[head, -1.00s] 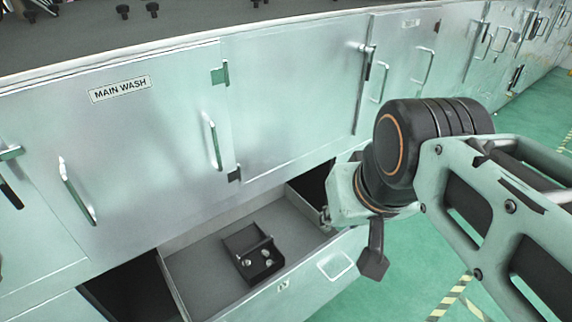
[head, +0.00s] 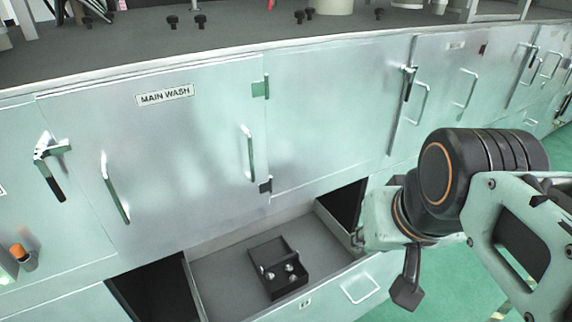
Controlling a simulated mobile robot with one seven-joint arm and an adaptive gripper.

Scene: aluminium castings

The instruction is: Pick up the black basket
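The black basket (head: 290,288) is a small open box with a divider. It sits on the grey floor of an open drawer (head: 215,278) below the cabinet doors, and a few small shiny metal pieces lie in it. My arm comes in from the right. A dark part of my gripper (head: 407,291) hangs at its end, to the right of the drawer and apart from the basket. The fingertips cannot be made out clearly, so I cannot tell whether they are open or shut. Nothing is seen held.
A metal cabinet front (head: 170,160) labelled MAIN WASH, with projecting handles, rises behind the drawer. Above it is a dark worktop (head: 230,42) with black knobs and other items. An orange-capped object (head: 24,258) stands at lower left. Green floor (head: 440,285) is clear at lower right.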

